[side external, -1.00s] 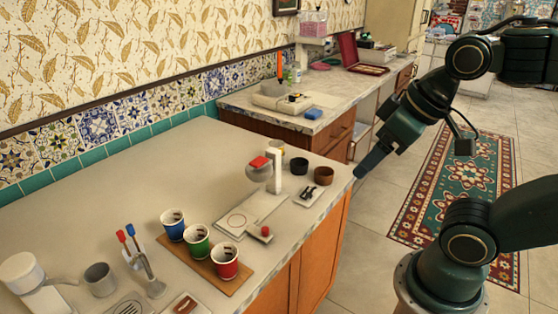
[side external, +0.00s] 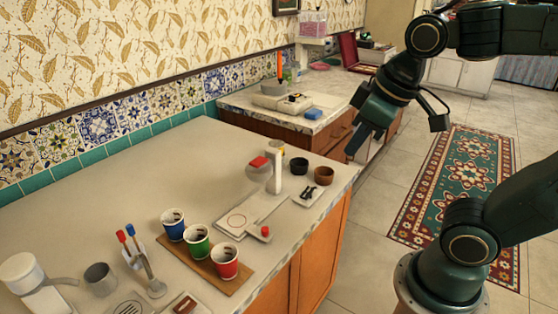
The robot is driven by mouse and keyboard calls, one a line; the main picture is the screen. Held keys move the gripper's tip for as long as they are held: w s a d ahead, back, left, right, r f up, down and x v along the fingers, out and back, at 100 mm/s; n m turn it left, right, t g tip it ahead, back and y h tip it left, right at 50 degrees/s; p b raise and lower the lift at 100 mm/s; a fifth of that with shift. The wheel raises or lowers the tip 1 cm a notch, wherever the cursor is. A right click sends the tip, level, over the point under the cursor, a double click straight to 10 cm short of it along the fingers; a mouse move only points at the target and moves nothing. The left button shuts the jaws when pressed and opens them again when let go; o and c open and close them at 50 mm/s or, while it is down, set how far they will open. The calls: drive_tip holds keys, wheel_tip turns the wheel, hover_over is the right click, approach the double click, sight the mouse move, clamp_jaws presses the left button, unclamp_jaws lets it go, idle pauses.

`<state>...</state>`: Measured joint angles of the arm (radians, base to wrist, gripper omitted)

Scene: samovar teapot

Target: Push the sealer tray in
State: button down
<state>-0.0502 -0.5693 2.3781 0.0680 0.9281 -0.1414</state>
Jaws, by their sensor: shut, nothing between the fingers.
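The cup sealer (side external: 274,172) stands on the counter, a pale upright post with a red-topped round head beside it. Its flat pale tray (side external: 237,222) extends out along the counter towards the camera, with a round ring on it. A small red knob (side external: 265,231) sits at the tray's right side. My gripper (side external: 352,152) is shut and empty, in the air beyond the counter's right edge, up and right of the sealer and well apart from the tray.
Blue, green and red cups (side external: 197,241) stand on a wooden board (side external: 229,285) left of the tray. Dark and brown bowls (side external: 324,175) and a small plate (side external: 307,197) are right of the sealer. The counter's back left is clear.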

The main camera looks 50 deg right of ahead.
drive_tip(key=w+n+g, duration=0.2)
drive_tip(key=w+n, duration=0.1)
drive_tip(key=w, duration=0.5)
drive_tip(key=n+g+h, duration=0.3)
drive_tip(key=n, duration=0.2)
hover_over(259, 237)
drive_tip(key=a, duration=0.4)
wheel_tip(259, 237, down, 11)
drive_tip(key=w+a+f+n+g, duration=0.1)
drive_tip(key=w+a+f+n, duration=0.2)
drive_tip(key=f, duration=0.6)
drive_tip(key=shift+w+a+g+h, duration=0.3)
drive_tip(key=shift+w+a, duration=0.25)
drive_tip(key=shift+a, duration=0.1)
drive_tip(key=shift+f, duration=0.1)
drive_tip(key=x, duration=0.9)
drive_tip(key=shift+d, duration=0.1)
drive_tip(key=shift+s+d+f, duration=0.2)
drive_tip(key=shift+s+d, duration=0.1)
drive_tip(key=shift+d, duration=0.25)
drive_tip(key=shift+s+d+f, duration=0.15)
drive_tip(key=shift+s+d, duration=0.2)
drive_tip(key=shift+d, duration=0.25)
drive_tip(key=shift+s+d, duration=0.35)
drive_tip(key=shift+d, duration=0.35)
